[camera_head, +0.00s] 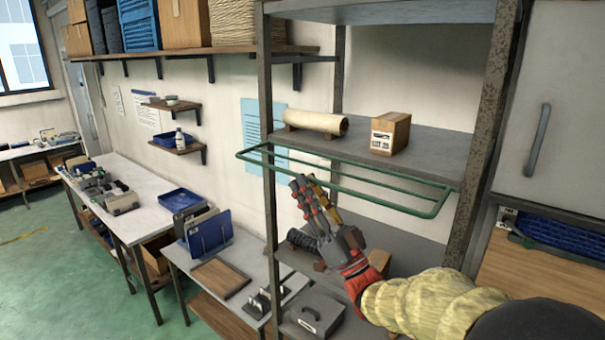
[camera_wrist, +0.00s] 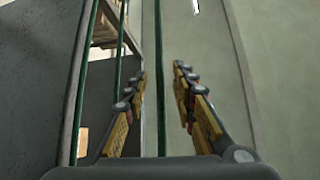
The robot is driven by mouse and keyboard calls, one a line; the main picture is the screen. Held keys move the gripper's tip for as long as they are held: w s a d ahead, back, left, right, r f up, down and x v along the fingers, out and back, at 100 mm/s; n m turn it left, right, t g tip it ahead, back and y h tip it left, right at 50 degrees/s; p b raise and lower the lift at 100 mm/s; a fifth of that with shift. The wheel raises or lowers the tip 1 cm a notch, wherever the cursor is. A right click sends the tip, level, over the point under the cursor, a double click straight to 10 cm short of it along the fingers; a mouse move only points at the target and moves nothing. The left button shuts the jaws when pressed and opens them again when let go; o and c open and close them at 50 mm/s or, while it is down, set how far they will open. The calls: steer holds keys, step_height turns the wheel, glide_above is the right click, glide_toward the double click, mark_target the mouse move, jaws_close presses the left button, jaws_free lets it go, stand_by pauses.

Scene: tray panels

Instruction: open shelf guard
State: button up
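The shelf guard is a green wire frame (camera_head: 375,198) on the front of the metal rack. It juts out from the upper shelf, roughly level, with its long front bar away from the shelf edge. In the wrist view a green bar (camera_wrist: 161,75) runs lengthwise between my fingers, with gaps on both sides. My gripper (camera_head: 303,180) is at the front bar, left of its middle, fingers pointing up. It also shows in the wrist view (camera_wrist: 159,75), open, with its fingers apart. I cannot tell whether either finger touches the bar.
The upper shelf (camera_head: 440,148) holds a beige roll (camera_head: 316,122) and a cardboard box (camera_head: 391,133) behind the guard. A rusty upright (camera_head: 487,125) stands right of the guard. A lower shelf holds a grey case (camera_head: 315,314). A grey cabinet door (camera_head: 560,120) is at the right.

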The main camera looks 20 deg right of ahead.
steer(key=shift+x, duration=1.35)
steer(key=shift+c, duration=1)
jaws_close()
